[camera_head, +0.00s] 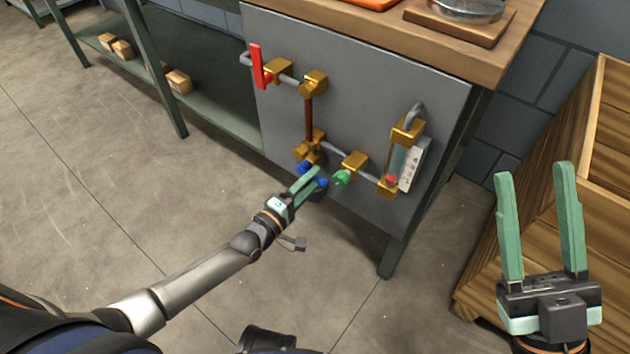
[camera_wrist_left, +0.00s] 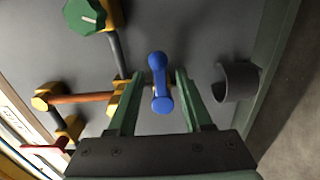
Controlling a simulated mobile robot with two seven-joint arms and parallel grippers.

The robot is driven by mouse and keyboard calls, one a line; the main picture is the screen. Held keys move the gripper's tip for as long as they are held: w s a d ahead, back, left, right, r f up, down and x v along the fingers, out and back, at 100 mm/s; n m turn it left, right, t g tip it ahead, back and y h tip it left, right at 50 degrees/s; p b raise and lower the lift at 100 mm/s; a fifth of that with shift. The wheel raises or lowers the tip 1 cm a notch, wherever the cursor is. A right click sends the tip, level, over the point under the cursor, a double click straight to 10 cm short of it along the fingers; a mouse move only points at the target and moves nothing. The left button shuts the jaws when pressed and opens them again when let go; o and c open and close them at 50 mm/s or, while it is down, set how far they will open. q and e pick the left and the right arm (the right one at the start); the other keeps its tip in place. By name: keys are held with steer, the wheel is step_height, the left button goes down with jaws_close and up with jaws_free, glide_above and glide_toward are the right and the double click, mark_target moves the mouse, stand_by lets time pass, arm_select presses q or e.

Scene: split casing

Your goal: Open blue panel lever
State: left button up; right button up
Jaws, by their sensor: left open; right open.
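The blue lever (camera_wrist_left: 158,80) is a short bar with rounded ends, on the lower pipe fitting of the grey panel (camera_head: 262,122). In the left wrist view it lies between the two green fingers of my left gripper (camera_wrist_left: 152,85), which is open, with a gap visible on each side. In the head view the blue lever (camera_head: 322,183) is partly hidden behind the fingers of my left gripper (camera_head: 311,179). My right gripper (camera_head: 537,175) is open and empty at the right, in front of the wooden crate and away from the panel.
A red lever (camera_head: 257,67) is at the panel's upper left and a green knob (camera_head: 342,178) is right of the blue lever. A gauge (camera_head: 400,160) sits farther right. A dark cup-like ring (camera_wrist_left: 237,82) is close to my left gripper. A wooden crate (camera_head: 590,120) stands at right.

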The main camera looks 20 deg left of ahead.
arm_select(q)
steer(key=shift+x, duration=0.85)
steer(key=shift+c, duration=0.2)
jaws_close()
stand_by(0.6)
